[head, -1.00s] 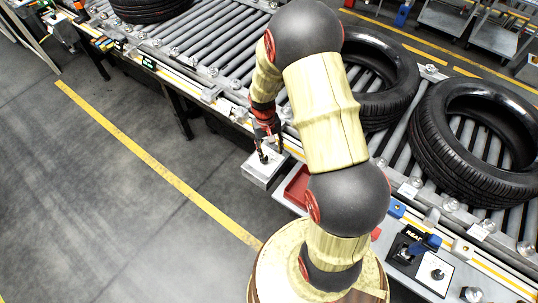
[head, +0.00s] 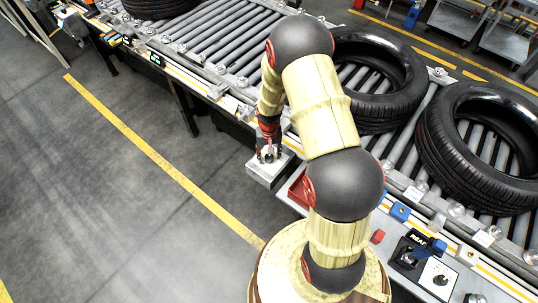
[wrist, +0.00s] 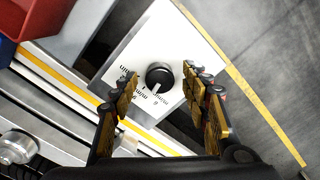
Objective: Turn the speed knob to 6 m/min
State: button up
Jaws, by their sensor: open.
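The speed knob (wrist: 159,77) is a round black dial with a white pointer mark, on the white top of a small box. It shows in the wrist view, between my fingers. The pointer faces down and slightly left in that view, toward a printed scale whose figures are too small to read. My gripper (wrist: 160,80) is open, with one finger on each side of the knob and visible gaps to it. In the head view my gripper (head: 268,154) is over the knob box (head: 268,178). The knob is mostly hidden by the fingers there.
The roller conveyor (head: 215,45) carries black tyres, two of them (head: 375,80) (head: 480,150) beyond my arm. A red bin (head: 298,188) sits beside the knob box. A separate control panel (head: 438,277) is at the lower right. Open floor (head: 120,190) lies to the left.

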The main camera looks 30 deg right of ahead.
jog(key=c, duration=1.1)
jog(key=shift+c, duration=0.2)
